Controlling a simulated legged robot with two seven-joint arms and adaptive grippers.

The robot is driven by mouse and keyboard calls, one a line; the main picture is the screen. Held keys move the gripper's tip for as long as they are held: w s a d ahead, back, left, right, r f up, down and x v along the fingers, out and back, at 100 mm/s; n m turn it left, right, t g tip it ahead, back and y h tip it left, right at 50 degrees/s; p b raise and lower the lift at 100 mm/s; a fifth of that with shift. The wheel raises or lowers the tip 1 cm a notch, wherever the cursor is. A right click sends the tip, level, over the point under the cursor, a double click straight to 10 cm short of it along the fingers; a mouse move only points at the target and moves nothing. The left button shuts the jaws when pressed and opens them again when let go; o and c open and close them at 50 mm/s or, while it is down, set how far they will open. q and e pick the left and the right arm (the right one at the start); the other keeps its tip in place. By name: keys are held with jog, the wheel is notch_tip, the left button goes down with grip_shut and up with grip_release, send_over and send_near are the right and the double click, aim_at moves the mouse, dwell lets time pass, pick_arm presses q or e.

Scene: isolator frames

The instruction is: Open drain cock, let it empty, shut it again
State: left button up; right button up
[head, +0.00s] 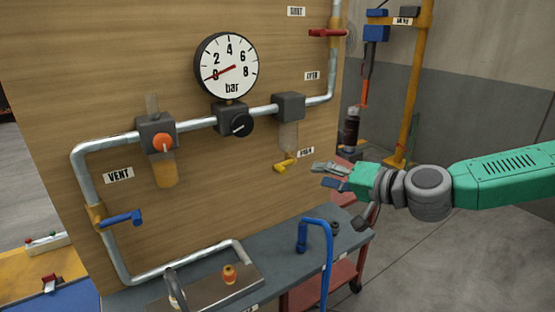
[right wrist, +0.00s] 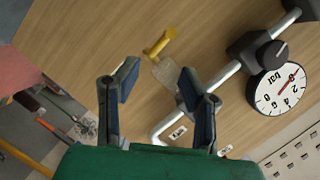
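The yellow drain cock (head: 284,167) hangs under a clear bowl (head: 288,137) on the board, beside a small label. In the right wrist view the yellow cock (right wrist: 160,42) lies beyond the fingertips, at the end of the clear bowl (right wrist: 168,74). My right gripper (head: 330,176) is to the right of the cock in the head view and apart from it. Its fingers (right wrist: 160,76) are spread with nothing between them. Whether liquid is in the bowl is too small to tell. My left gripper is not in view.
A pressure gauge (head: 227,67) has its red needle near 0. A black knob (head: 237,124), an orange knob (head: 162,142), a blue vent lever (head: 122,218) and a red lever (head: 327,33) sit along the pipe. A blue hooked tube (head: 327,260) rises in front of the bench.

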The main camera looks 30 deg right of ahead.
aim_at(277, 170)
jog(key=shift+n+y, duration=0.6)
jog(key=b+x, duration=0.1)
jog(key=x, duration=0.3)
jog(key=b+x, duration=0.2)
jog(key=x, duration=0.2)
jog(key=a+b+x, duration=0.1)
jog(key=b+x, duration=0.1)
jog(key=x, duration=0.3)
jog(key=shift+s+a+f, duration=0.1)
jog(key=shift+s+f, duration=0.05)
jog(key=shift+s, duration=0.05)
jog(key=shift+w+a, duration=0.2)
jog(key=shift+w, duration=0.15)
jog(key=shift+d, duration=0.1)
